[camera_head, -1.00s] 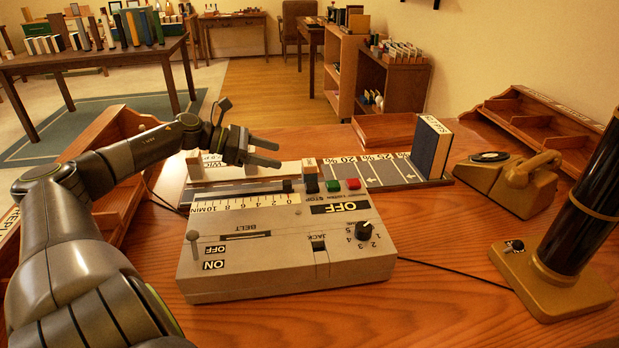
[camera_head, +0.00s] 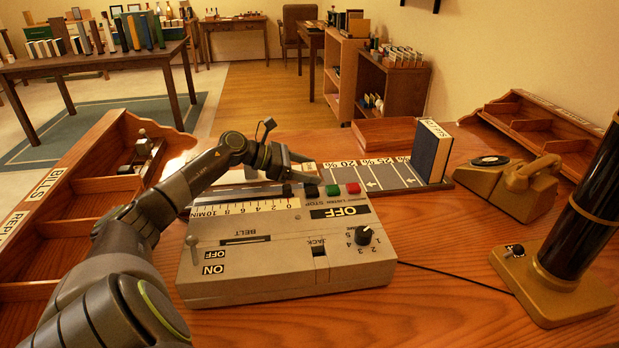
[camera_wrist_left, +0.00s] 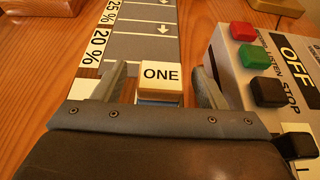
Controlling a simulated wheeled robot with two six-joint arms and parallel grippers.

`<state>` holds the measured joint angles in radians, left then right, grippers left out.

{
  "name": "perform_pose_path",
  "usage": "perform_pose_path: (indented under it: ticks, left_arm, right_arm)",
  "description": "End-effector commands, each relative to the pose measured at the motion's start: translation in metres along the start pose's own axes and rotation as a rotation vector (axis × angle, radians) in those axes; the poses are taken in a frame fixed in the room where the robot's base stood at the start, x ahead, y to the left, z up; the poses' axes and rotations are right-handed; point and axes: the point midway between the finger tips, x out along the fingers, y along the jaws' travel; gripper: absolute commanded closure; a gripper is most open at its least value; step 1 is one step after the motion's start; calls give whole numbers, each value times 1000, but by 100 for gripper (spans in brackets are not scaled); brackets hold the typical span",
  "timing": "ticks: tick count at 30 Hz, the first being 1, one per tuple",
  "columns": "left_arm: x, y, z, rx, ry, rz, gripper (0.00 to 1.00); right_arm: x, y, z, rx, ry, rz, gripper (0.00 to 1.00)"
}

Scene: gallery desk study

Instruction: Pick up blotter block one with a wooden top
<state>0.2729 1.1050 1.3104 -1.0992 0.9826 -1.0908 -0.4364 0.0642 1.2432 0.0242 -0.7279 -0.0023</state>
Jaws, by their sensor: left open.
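Blotter block one (camera_wrist_left: 160,76) shows in the left wrist view, with a pale wooden top edge, a white label reading ONE and a bluish part below. My left gripper (camera_wrist_left: 161,88) is open, with one finger on each side of the block and a visible gap on both sides. In the head view the left gripper (camera_head: 301,167) is low behind the control box, over the near end of the percent-marked strip. There the block is hidden or too hard to make out. My right gripper is not in view.
The grey control box (camera_head: 285,250) stands close on the near side of the gripper, its buttons beside the right finger in the wrist view. A dark blue book (camera_head: 430,152) stands on the strip's (camera_head: 390,177) far end. A telephone (camera_head: 510,185) sits right.

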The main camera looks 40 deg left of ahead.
Motion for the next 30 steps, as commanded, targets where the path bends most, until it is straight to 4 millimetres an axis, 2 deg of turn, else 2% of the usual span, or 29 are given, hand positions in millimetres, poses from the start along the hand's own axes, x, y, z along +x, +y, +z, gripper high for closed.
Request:
perform_pose_path:
  ticks: [3, 10, 21, 30]
  left_arm:
    - [7, 0, 0, 0, 0, 0, 35]
    - [7, 0, 0, 0, 1, 1, 35]
    - [7, 0, 0, 0, 1, 1, 83]
    - [5, 0, 5, 3, 1, 1, 84]
  right_arm:
    - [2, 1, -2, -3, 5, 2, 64]
    - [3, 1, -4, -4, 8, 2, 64]
    - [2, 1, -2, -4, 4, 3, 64]
    - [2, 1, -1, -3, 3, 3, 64]
